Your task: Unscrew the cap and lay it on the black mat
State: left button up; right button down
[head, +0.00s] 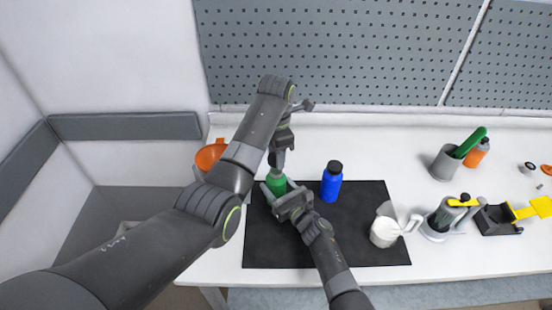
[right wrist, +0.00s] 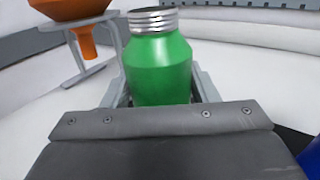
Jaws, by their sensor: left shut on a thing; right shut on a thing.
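A green bottle (head: 275,182) stands upright at the back left of the black mat (head: 345,245). My right gripper (head: 277,190) is shut around its body. In the right wrist view the green bottle (right wrist: 160,70) shows a silver, ridged threaded neck (right wrist: 153,20) with no dark cap on it. My left gripper (head: 277,166) points down above the bottle, shut on the cap. The cap itself is too small and hidden between the fingers to make out. Left fingers do not show in the right wrist view.
A blue bottle with a black cap (head: 331,182) stands on the mat to the right. A white jug (head: 385,230) is at the mat's right edge. An orange funnel (head: 208,155) stands on the left. The front middle of the mat is partly free.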

jog(key=shift+c, duration=2.3)
grip_release()
jog(key=shift+s+d, duration=0.1)
